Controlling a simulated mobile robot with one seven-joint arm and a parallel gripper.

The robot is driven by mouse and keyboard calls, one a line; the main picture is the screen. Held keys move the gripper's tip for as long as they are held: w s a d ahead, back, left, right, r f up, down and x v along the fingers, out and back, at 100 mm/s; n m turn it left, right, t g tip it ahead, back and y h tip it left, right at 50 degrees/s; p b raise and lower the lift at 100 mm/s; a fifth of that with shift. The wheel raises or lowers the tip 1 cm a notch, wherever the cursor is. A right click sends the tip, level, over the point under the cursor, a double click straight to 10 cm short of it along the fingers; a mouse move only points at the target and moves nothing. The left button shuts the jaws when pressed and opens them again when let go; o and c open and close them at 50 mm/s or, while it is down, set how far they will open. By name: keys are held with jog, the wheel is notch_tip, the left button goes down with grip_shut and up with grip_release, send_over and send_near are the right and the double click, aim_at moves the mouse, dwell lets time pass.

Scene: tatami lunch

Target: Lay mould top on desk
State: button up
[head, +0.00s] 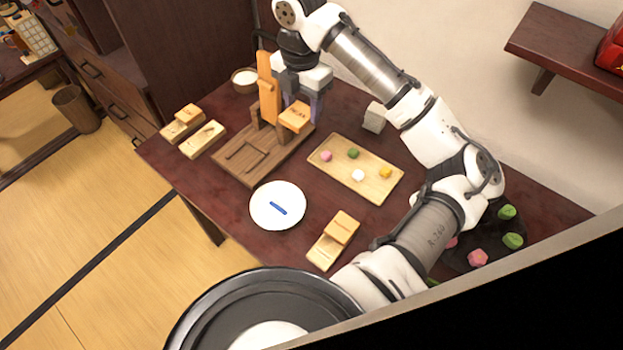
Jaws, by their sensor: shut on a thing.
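My gripper (303,100) points down over the back of the desk (230,108), at the brown wooden stand (236,172). It is shut on what looks like the orange wooden block with dark marks (296,117), which I take for the mould top; the fingers partly hide the grip. A taller orange wooden piece (267,88) stands upright just left of the gripper. Whether the block touches the stand or the upright piece, I cannot tell. Pale wooden mould pieces lie at the desk's left (202,140) and front (325,250).
A white plate (262,213) with a blue strip (278,208) lies in front of the stand. A wooden tray (335,173) with small coloured sweets lies right of it.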

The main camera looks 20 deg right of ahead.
jog(key=shift+s+d+f, duration=0.1)
jog(key=shift+s+f, duration=0.05)
jog(key=shift+f, duration=0.25)
notch_tip(320, 180, down, 19)
jog(key=shift+f+p, duration=0.2)
jog(key=shift+p, duration=0.65)
jog(key=shift+f, duration=0.2)
jog(key=o, duration=1)
jog(key=shift+c, duration=0.2)
jog(key=shift+r, duration=0.1)
